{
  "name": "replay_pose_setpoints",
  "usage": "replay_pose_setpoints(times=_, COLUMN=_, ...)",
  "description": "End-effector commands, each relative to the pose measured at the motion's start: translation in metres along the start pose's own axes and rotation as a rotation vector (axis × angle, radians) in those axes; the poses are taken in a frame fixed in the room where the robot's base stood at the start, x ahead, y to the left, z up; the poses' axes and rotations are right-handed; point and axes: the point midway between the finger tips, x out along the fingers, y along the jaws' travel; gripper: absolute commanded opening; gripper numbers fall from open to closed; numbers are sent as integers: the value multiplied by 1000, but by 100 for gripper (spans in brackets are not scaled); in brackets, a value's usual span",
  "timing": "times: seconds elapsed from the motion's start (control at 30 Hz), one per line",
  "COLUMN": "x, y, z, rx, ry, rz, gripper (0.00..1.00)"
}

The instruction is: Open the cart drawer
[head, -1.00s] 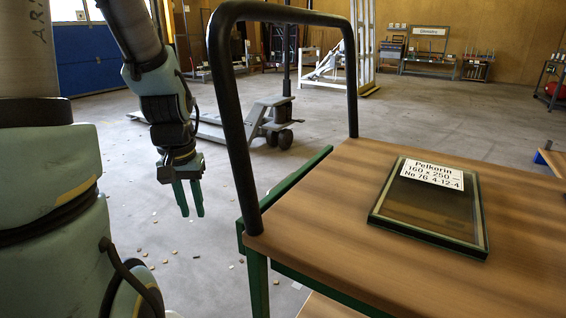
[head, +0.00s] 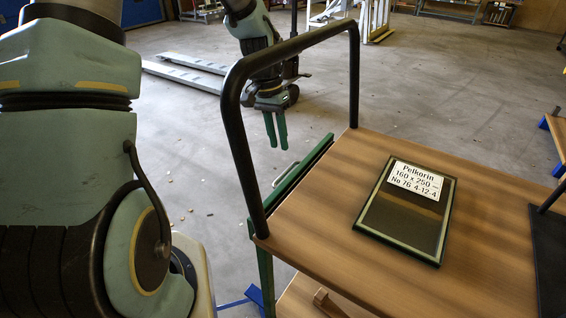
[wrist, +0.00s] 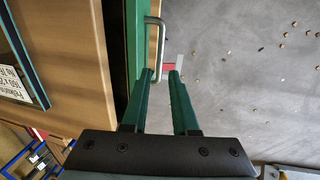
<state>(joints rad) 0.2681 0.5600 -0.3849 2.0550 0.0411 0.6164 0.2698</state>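The cart has a wooden top (head: 330,215) and a green edge. My gripper (head: 278,146) hangs fingers-down behind the cart's black tube, just beyond the handle. In the wrist view my gripper (wrist: 161,75) has its green fingers apart with a gap between. The handle's near end lies by the left fingertip; whether they touch I cannot tell.
A black tube push bar (head: 232,115) arches over the cart's left end, close to my arm. A framed glass panel (head: 405,212) with a white label lies on the top. A pallet jack (head: 185,72) stands behind. The floor left of the cart is mostly clear, with small scraps.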

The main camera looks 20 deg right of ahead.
Motion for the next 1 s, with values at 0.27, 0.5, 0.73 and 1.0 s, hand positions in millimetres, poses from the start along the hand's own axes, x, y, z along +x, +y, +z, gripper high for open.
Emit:
replay_pose_setpoints(times=0.27, x=55, y=0, z=1, rx=0, ry=-4, rz=1, gripper=27)
replay_pose_setpoints(times=0.5, x=80, y=0, z=1, rx=0, ry=-2, rz=1, gripper=27)
replay_pose_setpoints(times=0.73, x=84, y=0, z=1, rx=-1, ry=0, rz=0, gripper=27)
replay_pose_setpoints(times=1.0, x=84, y=0, z=1, rx=-1, ry=0, rz=0, gripper=12)
